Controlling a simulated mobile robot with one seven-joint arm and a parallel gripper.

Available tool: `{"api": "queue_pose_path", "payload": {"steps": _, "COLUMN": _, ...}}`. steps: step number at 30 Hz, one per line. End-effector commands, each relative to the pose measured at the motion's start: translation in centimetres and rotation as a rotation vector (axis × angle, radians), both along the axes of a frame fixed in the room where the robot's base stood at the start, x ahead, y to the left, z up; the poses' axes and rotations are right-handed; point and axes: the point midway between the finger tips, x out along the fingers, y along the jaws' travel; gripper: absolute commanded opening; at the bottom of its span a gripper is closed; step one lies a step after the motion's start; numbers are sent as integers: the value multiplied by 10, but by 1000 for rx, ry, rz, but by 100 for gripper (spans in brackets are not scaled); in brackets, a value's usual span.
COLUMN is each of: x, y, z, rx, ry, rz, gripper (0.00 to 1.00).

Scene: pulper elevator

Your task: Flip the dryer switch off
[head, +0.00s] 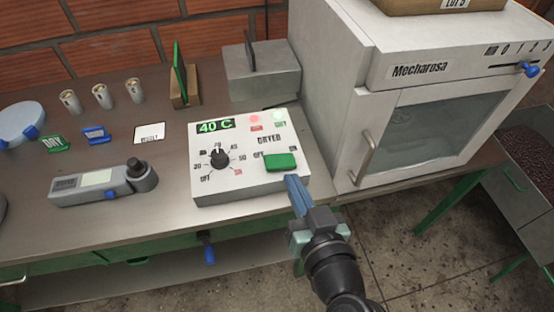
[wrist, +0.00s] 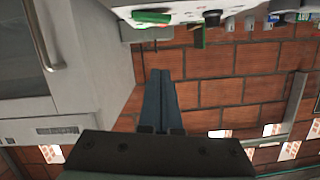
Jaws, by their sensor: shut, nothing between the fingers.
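The dryer control box (head: 240,188) is white and stands at the right part of the bench. Its green switch (head: 281,161) is at the lower right of its sloped face. The switch also shows near the top of the wrist view (wrist: 150,18). My gripper (head: 291,180) is shut and empty, with its blue fingers just in front of and below the switch. In the wrist view its fingers (wrist: 161,73) are together, with a gap to the switch in the picture. I cannot tell whether they touch the box.
The box has a black dial (head: 219,159), a green "40 C" display (head: 214,126) and pale red and green lamps. The white Mecharosa cabinet (head: 420,130) stands close on the right. A grey handheld meter (head: 100,186) lies left. Open floor is below right.

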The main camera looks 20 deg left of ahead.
Motion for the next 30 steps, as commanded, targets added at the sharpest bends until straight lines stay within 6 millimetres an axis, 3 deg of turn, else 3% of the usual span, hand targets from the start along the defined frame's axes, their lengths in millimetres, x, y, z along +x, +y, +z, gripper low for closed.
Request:
{"api": "queue_pose_path", "payload": {"steps": 8, "x": 19, "y": 15, "z": -4, "rx": 1, "ry": 0, "rz": 3, "gripper": 0}}
{"api": "queue_pose_path", "payload": {"steps": 20, "x": 81, "y": 61, "z": -23, "rx": -2, "ry": 0, "rz": 3, "gripper": 0}}
{"api": "queue_pose_path", "payload": {"steps": 24, "x": 76, "y": 61, "z": -49, "rx": 0, "ry": 3, "rz": -1, "gripper": 0}}
{"api": "queue_pose_path", "payload": {"steps": 30, "x": 75, "y": 64, "z": -62, "rx": 0, "ry": 0, "rz": -1, "gripper": 0}}
